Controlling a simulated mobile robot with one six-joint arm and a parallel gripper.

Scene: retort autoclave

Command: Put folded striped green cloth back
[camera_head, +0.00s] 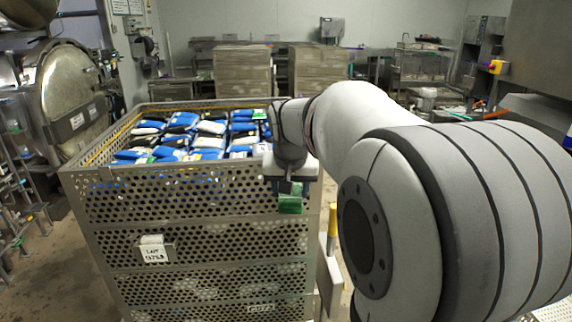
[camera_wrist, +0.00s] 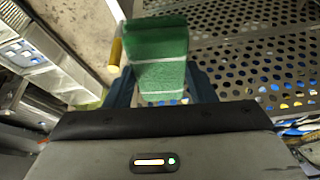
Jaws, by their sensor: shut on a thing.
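The folded green cloth (camera_wrist: 158,50) has pale stripes and sits between the two fingers of my gripper (camera_wrist: 162,90) in the wrist view. My gripper is shut on it. In the head view the cloth (camera_head: 290,203) hangs below my gripper (camera_head: 290,186), in front of the perforated crate's right part. Part of the cloth is hidden by the gripper. I cannot tell whether the cloth touches the crate.
A large perforated metal crate (camera_head: 200,196) full of blue, white and black packs (camera_head: 208,128) stands ahead. A lot tag (camera_head: 152,249) hangs on its front. A yellow post (camera_head: 332,220) stands right of it. A round autoclave door (camera_head: 72,95) is at left.

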